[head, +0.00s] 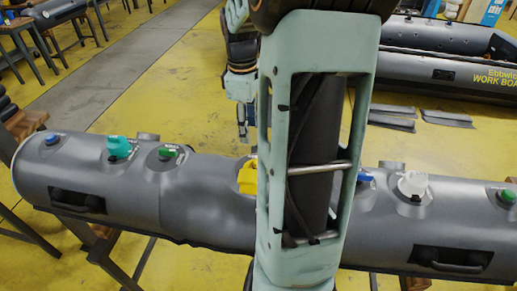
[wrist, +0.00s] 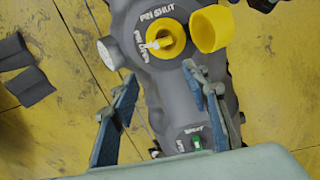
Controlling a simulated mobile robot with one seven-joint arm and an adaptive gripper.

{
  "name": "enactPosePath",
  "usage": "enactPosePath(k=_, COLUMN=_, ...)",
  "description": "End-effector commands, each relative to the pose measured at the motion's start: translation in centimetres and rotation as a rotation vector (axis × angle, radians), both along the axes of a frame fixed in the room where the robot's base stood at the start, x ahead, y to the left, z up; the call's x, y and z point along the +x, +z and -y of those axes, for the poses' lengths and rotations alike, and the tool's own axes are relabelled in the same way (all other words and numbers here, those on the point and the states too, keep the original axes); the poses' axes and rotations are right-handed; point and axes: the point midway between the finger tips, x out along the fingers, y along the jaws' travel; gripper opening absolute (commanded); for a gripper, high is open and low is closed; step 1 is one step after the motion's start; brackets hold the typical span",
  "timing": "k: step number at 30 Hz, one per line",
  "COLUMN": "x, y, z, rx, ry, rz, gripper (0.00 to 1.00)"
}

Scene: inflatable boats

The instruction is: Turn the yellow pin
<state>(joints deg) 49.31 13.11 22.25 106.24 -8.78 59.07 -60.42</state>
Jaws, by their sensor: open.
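The yellow valve (wrist: 181,50) sits on the grey tube, with lettering reading "PIN SHUT" and another partly legible pin label around it. Its cap (wrist: 210,30) is swung open to the right. The yellow pin (wrist: 160,42) shows inside the ring, with a pale tip pointing left. In the head view the yellow cap (head: 247,177) shows beside my arm, which hides part of the valve area. My gripper (wrist: 160,74) is open and empty, its fingertips just below the valve in the wrist view. In the head view my gripper (head: 242,131) is above and behind the tube.
The grey tube (head: 205,200) lies across stands and carries a teal valve (head: 118,147), a white valve (head: 413,184), green and blue valves, and black handles. A work boat (head: 440,75) stands behind.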

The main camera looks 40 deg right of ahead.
Motion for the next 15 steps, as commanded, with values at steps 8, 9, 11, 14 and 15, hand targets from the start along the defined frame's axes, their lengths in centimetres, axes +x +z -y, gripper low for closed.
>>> enactPosePath(k=8, x=-1.9, y=-0.3, z=0.6, rx=0.063, ry=0.059, rz=-0.025, gripper=0.43)
enactPosePath(k=9, x=-1.9, y=-0.6, z=0.6, rx=0.065, ry=0.061, rz=-0.026, gripper=0.43)
enactPosePath(k=11, x=-2.0, y=-1.2, z=0.6, rx=0.066, ry=0.063, rz=-0.027, gripper=0.43)
enactPosePath(k=14, x=-2.0, y=-2.8, z=0.5, rx=0.067, ry=0.061, rz=-0.028, gripper=0.43)
enactPosePath(k=15, x=-2.0, y=-3.5, z=0.5, rx=0.067, ry=0.062, rz=-0.029, gripper=0.43)
